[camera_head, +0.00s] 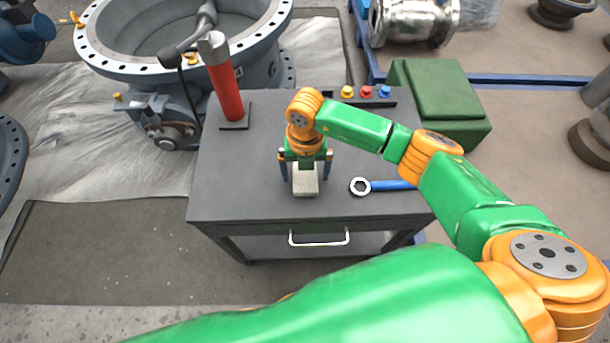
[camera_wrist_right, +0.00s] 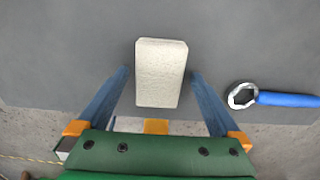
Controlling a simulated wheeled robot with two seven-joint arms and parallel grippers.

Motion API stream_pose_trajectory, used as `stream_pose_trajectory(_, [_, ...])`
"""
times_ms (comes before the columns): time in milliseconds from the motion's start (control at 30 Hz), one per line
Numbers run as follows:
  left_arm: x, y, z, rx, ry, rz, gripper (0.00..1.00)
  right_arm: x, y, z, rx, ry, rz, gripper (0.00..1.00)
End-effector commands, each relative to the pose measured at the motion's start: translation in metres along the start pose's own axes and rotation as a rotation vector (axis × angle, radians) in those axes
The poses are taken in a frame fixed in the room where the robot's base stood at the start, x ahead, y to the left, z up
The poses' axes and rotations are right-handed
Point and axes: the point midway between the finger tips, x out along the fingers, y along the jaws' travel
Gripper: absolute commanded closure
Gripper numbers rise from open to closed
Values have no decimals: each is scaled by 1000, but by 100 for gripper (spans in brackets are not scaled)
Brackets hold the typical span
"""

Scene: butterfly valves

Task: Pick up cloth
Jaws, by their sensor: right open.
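The cloth (camera_head: 305,183) is a pale, folded rectangular block lying on the dark grey cart top (camera_head: 235,185). It also shows in the right wrist view (camera_wrist_right: 161,72), just beyond and between the fingers. My right gripper (camera_head: 306,170) is over the cloth, with its blue fingers apart on either side of it. In the right wrist view the open fingers (camera_wrist_right: 160,85) show clear gaps to both sides of the cloth. My left gripper is not in the head view; a large green arm link fills the bottom.
A ring wrench with a blue handle (camera_head: 385,186) lies right of the cloth. A red cylinder (camera_head: 225,90) stands at the cart's back left. Coloured buttons (camera_head: 366,92) line the back edge. A green box (camera_head: 438,95) is beyond right, and a large valve (camera_head: 185,60) behind left.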

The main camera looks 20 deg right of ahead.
Motion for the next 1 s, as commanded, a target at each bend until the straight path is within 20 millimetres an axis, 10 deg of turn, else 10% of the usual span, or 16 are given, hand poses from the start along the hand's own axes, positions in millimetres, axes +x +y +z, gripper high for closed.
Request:
stream_pose_trajectory(167, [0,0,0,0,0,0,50,0,0,0,-1,0,2,5])
stream_pose_trajectory(467, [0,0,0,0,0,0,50,0,1,0,-1,1,3,86])
stream_pose_trajectory(767, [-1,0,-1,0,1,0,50,-8,1,0,-1,0,5,88])
stream_pose_trajectory(1000, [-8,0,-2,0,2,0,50,-55,-1,-18,-7,-3,6,88])
